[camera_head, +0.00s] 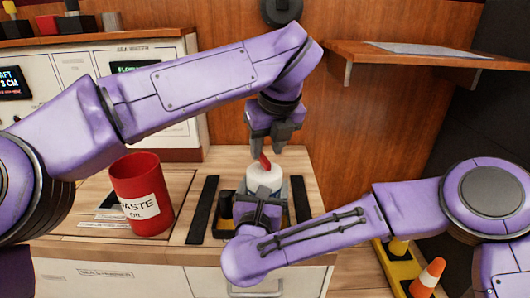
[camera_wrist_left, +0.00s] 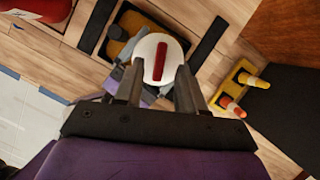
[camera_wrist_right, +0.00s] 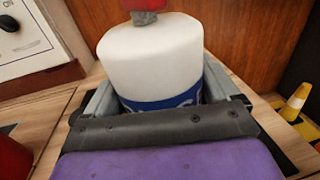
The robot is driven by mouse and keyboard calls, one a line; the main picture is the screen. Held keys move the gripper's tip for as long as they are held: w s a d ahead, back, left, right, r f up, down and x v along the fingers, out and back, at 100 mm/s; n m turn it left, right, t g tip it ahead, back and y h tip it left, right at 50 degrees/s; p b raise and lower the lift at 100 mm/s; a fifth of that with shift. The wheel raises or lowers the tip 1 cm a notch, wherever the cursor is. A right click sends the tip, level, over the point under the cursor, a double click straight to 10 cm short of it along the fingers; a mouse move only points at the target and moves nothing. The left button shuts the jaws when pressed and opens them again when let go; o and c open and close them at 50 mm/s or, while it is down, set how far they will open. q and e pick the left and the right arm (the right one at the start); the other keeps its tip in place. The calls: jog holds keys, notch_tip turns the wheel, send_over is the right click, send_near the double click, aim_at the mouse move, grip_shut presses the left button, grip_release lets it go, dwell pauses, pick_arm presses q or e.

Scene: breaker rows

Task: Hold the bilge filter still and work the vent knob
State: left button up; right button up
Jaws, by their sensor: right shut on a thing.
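The bilge filter (camera_head: 264,180) is a white canister with a blue band, upright in a dark-edged tray (camera_head: 224,229) on the wooden counter. Its red vent knob (camera_head: 265,162) is a narrow bar on the white top, seen from above in the left wrist view (camera_wrist_left: 160,62). My left gripper (camera_head: 268,150) points down just above the knob, open, with its fingers (camera_wrist_left: 156,90) apart and nothing between them. My right gripper (camera_head: 258,205) is shut on the filter's body from the front. The right wrist view shows its fingers on both sides of the canister (camera_wrist_right: 152,55).
A red waste oil bin (camera_head: 141,195) stands left of the filter. Dark strips (camera_head: 203,210) flank the tray. A wooden shelf (camera_head: 420,58) juts out at upper right. A control panel (camera_head: 75,75) is behind left.

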pick_arm(q)
jog(key=v, duration=0.9)
pick_arm(e)
jog(key=o, duration=1.3)
